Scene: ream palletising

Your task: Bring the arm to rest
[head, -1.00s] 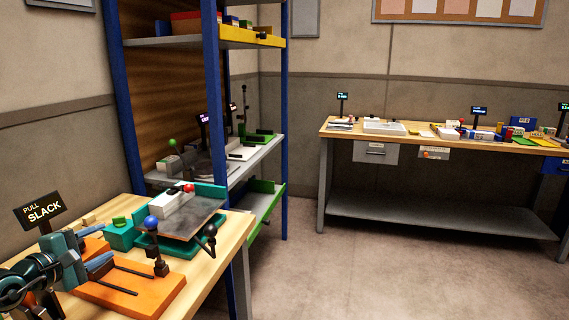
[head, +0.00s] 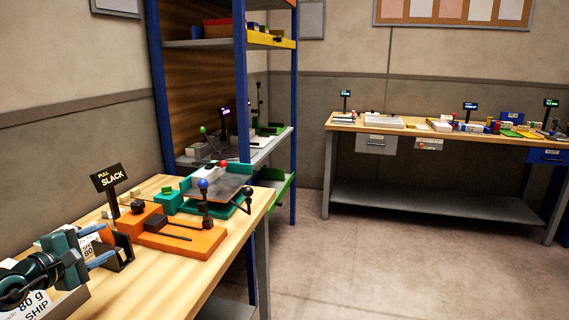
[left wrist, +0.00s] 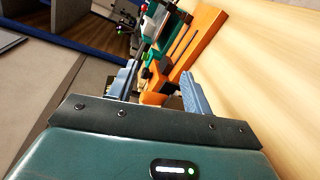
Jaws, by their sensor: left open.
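My left gripper (head: 103,250) is at the lower left of the head view, above the near end of the wooden bench (head: 165,283). Its two blue-grey fingers are apart. In the left wrist view the gripper (left wrist: 160,88) has an empty gap between its fingers, with the orange fixture (left wrist: 192,45) beyond them. In the head view the orange fixture (head: 190,240) lies on the bench past the fingertips, apart from them. My right gripper is not in view.
A black and white labelled item (head: 122,248) stands close behind the fingers. A white-labelled "80 g SHIP" block (head: 38,303) is below my gripper. A "PULL SLACK" sign (head: 109,178), teal device (head: 172,201) and blue-posted shelf (head: 241,90) stand beyond. Floor (head: 350,265) at right is clear.

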